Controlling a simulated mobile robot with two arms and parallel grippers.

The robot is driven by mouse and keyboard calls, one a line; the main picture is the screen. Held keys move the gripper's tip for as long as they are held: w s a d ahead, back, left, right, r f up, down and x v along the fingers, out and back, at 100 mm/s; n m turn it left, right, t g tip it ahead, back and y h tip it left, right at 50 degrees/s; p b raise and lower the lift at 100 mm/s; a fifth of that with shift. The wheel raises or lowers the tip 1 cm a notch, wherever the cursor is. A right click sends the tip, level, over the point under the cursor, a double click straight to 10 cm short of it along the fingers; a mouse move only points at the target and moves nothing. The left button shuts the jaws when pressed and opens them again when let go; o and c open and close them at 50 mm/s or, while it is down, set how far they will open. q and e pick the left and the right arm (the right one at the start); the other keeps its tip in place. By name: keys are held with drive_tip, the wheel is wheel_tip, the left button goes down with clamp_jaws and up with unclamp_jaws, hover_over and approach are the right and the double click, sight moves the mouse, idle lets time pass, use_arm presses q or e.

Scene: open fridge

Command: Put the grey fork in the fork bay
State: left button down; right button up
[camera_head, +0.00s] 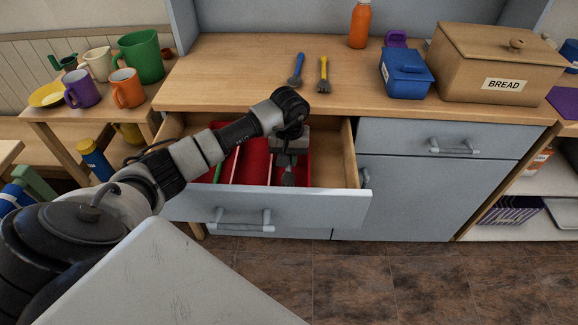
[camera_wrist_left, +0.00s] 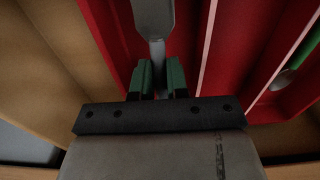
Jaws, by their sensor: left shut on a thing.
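The grey fork (camera_wrist_left: 154,18) is between the green fingertips of my left gripper (camera_wrist_left: 156,80) in the left wrist view; its far end runs out of the frame. In the head view the grey fork (camera_head: 288,179) hangs below my left gripper (camera_head: 289,163), over the right part of the red cutlery tray (camera_head: 255,160). The tray lies in the open drawer (camera_head: 268,205) and has long bays split by thin walls. The fork is over the bay at the tray's right side; I cannot tell whether it touches the floor. My right gripper is not in view.
A green-handled utensil (camera_wrist_left: 304,50) lies in another tray bay. The drawer's right part (camera_head: 332,165) is bare wood. On the counter are a blue-handled utensil (camera_head: 297,69), a yellow one (camera_head: 323,76), a blue box (camera_head: 405,75) and a bread box (camera_head: 500,65).

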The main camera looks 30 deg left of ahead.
sight(289, 167)
use_arm(q)
wheel_tip(289, 167, down, 4)
drive_tip(key=shift+r, duration=0.1)
drive_tip(key=shift+s, duration=0.1)
drive_tip(key=c, duration=1.1)
unclamp_jaws()
drive_tip(key=shift+f, duration=0.2)
drive_tip(key=shift+r, duration=0.1)
wheel_tip(289, 167, up, 12)
drive_tip(key=shift+r, duration=0.1)
